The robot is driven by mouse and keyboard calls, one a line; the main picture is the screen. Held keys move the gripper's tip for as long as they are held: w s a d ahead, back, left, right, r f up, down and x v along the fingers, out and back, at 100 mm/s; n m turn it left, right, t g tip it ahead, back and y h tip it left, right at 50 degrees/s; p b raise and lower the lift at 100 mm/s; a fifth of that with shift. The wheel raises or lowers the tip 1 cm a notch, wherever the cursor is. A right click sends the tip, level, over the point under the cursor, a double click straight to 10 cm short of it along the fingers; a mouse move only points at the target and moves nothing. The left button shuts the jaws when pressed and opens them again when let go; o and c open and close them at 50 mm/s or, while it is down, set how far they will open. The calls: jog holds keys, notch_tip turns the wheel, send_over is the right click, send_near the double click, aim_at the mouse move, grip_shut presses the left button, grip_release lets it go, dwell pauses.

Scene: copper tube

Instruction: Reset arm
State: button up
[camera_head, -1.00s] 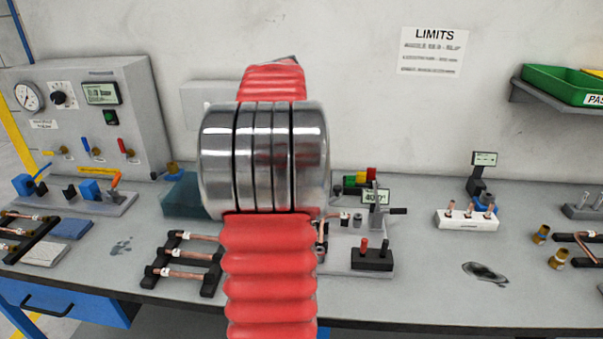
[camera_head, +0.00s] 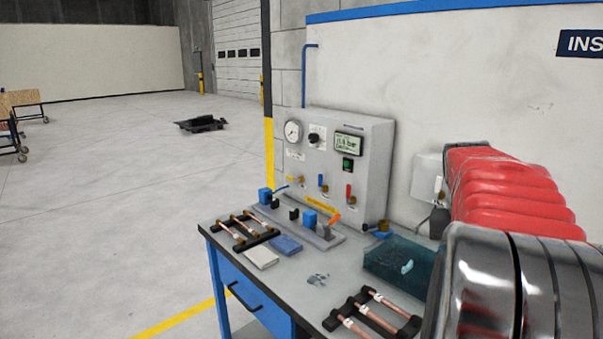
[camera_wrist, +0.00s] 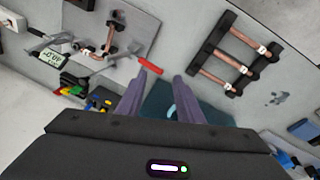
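My arm with its red ribbed sleeve fills the right edge of the head view, and my gripper is hidden there. In the wrist view my gripper (camera_wrist: 160,78) shows two purple-grey fingers, apart, with nothing seen held between them. It points down over the bench, near a teal tray (camera_wrist: 150,108). A black rack with copper tubes (camera_wrist: 216,81) lies to the right of the fingers in the wrist view. This view also shows a bent copper tube (camera_wrist: 109,37) at a grey fixture plate (camera_wrist: 135,25), upper left.
In the head view, a grey test panel (camera_head: 376,150) stands at the back of the workbench (camera_head: 289,285). A fixture with blue blocks (camera_head: 310,218) and another tube rack (camera_head: 243,231) are in front. The floor (camera_head: 110,190) left of the bench is largely open.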

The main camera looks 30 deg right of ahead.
jog(key=w+a+n+t, duration=0.2)
jog(key=w+a+n, duration=0.15)
jog(key=a, duration=0.75)
jog(key=w+a+n+t, duration=0.15)
jog(key=w+a, duration=0.25)
jog(key=a, duration=0.6)
jog(key=s+a+f+n+t, duration=0.1)
jog(key=a+f+n, duration=0.1)
jog(key=a, duration=0.5)
jog(key=s+a+f+n+t+y, duration=0.1)
jog(key=s+a+n, duration=0.1)
jog(key=a, duration=0.5)
jog(key=s+a+f+n+t+y, duration=0.1)
jog(key=a+f+n, duration=0.1)
jog(key=a, duration=0.4)
jog(key=shift+s+a+f+n, duration=0.25)
jog(key=shift+a+f+n, duration=0.1)
jog(key=shift+a+n, duration=0.05)
